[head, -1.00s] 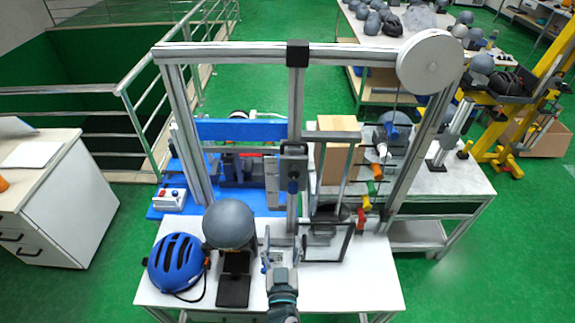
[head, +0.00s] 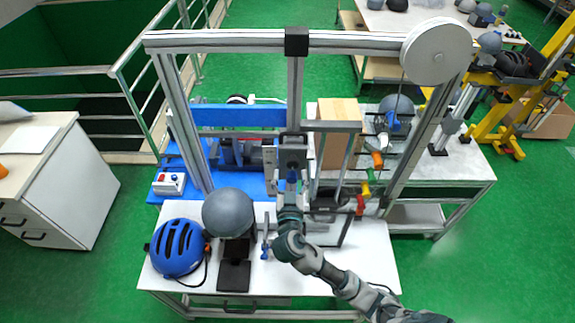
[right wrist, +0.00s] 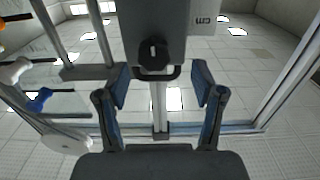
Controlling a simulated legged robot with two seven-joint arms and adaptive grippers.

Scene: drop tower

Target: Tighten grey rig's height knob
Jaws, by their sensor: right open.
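The grey rig (head: 175,120) is a tall metal frame on the white table. Its centre post carries a grey carriage block (head: 291,157). In the right wrist view, a round black knob (right wrist: 153,53) with a pale mark sits on the grey block, which bears upside-down "CM" lettering. My right gripper (head: 290,190) is raised in front of the block in the head view. Its two blue-padded fingers (right wrist: 160,85) are spread below and to either side of the knob, touching nothing that I can see. The knob is hard to make out in the head view. My left gripper is out of view.
A grey headform (head: 228,212) and a blue helmet (head: 178,247) stand on the white table's left. Coloured knobs (head: 368,183) hang near the rig's right post. A blue-handled part (head: 265,245) stands beside my right arm. The table front (head: 350,270) has clear room.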

